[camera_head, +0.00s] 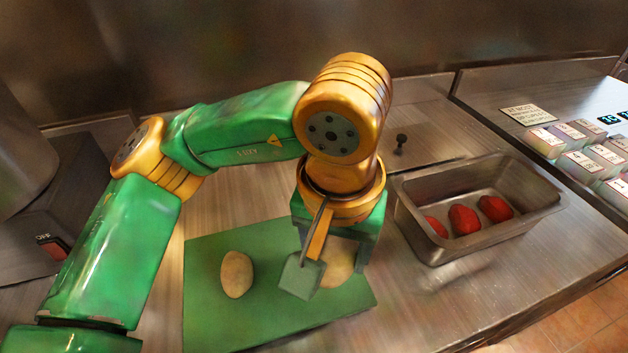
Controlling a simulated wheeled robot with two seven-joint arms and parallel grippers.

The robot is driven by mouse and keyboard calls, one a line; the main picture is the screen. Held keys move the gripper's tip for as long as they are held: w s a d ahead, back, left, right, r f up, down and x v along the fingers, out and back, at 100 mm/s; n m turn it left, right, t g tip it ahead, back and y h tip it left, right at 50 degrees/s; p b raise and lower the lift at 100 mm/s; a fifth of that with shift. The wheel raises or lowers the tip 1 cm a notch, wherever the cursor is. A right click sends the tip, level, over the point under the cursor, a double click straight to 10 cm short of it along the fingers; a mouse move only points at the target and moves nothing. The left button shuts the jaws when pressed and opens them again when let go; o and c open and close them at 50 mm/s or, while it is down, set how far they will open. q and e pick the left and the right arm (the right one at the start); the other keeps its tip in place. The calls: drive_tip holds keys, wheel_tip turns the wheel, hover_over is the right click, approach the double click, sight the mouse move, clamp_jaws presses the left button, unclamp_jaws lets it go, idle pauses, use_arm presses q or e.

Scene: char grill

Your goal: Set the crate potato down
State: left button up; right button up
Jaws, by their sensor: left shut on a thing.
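My left gripper (318,268) is over the right part of the green cutting board (220,318), pointing down. It is shut on a tan potato (338,262), which is partly hidden behind the near finger. I cannot tell whether this potato touches the board. A second tan potato (237,274) lies on the left part of the board, apart from the gripper. My right gripper is not in view.
A metal pan (432,250) with several red items stands right of the board. A small black knob (401,141) stands behind the pan. Bare counter lies in front of the pan.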

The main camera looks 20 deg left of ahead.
use_arm(q)
drive_tip(key=w+a+f, duration=0.1)
drive_tip(key=a+f, duration=0.1)
drive_tip(key=w+a+f, duration=0.3)
drive_tip(key=a+f, duration=0.1)
drive_tip(key=shift+w+a+f, duration=0.1)
drive_tip(key=shift+w+f, duration=0.1)
drive_tip(key=shift+w, duration=0.15)
wheel_tip(320, 180, down, 3)
drive_tip(key=shift+r+p, duration=0.1)
drive_tip(key=shift+p, duration=0.35)
drive_tip(key=shift+f, duration=0.45)
drive_tip(key=shift+w+a+f, duration=0.1)
drive_tip(key=shift+f, duration=0.15)
drive_tip(key=o, duration=1.5)
drive_tip(key=shift+c, duration=0.2)
